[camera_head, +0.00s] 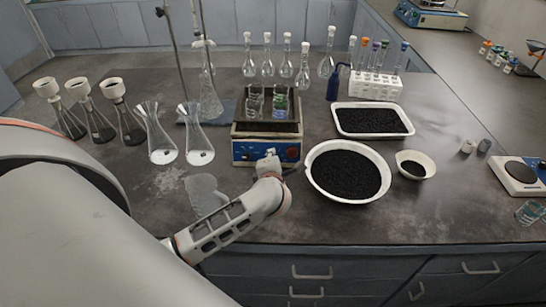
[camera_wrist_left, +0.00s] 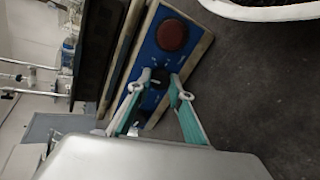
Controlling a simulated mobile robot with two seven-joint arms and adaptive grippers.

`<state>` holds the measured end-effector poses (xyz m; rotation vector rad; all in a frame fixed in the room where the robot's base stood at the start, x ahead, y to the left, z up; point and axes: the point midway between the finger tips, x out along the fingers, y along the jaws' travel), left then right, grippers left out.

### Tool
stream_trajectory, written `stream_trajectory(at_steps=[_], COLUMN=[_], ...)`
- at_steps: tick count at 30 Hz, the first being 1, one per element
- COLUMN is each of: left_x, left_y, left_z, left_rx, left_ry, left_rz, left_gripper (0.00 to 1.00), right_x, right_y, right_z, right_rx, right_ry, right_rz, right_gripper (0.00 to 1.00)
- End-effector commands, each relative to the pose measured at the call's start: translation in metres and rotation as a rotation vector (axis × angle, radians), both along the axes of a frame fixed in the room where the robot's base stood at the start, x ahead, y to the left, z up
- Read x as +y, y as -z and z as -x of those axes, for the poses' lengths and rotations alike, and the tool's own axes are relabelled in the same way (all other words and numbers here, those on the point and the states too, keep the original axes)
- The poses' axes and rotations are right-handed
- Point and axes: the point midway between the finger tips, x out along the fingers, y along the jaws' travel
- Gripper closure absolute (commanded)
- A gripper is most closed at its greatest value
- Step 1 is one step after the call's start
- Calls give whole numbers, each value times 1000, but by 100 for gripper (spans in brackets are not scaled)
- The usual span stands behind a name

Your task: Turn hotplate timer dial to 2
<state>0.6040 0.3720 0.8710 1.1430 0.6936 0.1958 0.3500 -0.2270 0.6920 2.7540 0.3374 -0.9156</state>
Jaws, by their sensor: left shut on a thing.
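The hotplate (camera_head: 241,150) stands at the middle of the bench with its blue front panel facing me. Two glass beakers, one with green in it, stand on its top. In the left wrist view the blue panel (camera_wrist_left: 151,51) carries a large dark red knob (camera_wrist_left: 171,35) and a smaller black dial (camera_wrist_left: 158,76). My left gripper (camera_head: 269,162) is at the panel's front. In the left wrist view its two fingers (camera_wrist_left: 158,87) are closed around the black dial, one on each side. The dial's number marks are too small to read. My right gripper is out of view.
A white bowl of black grains (camera_head: 345,199) sits close to the right of my gripper, with a small bowl (camera_head: 426,155) and a tray (camera_head: 342,132) beyond. Flasks (camera_head: 161,150) stand at left. A clear piece (camera_head: 204,190) lies near my forearm.

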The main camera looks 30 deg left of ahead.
Motion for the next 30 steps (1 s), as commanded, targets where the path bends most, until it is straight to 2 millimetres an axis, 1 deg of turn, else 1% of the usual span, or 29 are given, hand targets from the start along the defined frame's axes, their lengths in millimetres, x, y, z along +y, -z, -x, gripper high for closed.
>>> stream_trajectory(at_steps=[9,23,24,25,26,30], left_x=[0,0,0,0,0,0], left_y=[1,1,1,1,1,0], left_z=[0,0,0,0,0,0], left_rx=[49,54,54,54,53,52], left_ry=[34,39,39,39,38,39], left_rz=[-74,-83,-83,-83,-82,-82], left_gripper=[100,100,75,67,63,63], right_x=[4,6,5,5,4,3], right_y=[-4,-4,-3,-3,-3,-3], right_z=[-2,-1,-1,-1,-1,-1], right_rx=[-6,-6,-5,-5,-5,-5], right_ry=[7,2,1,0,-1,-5], right_rz=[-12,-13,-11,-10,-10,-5], right_gripper=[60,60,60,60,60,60])
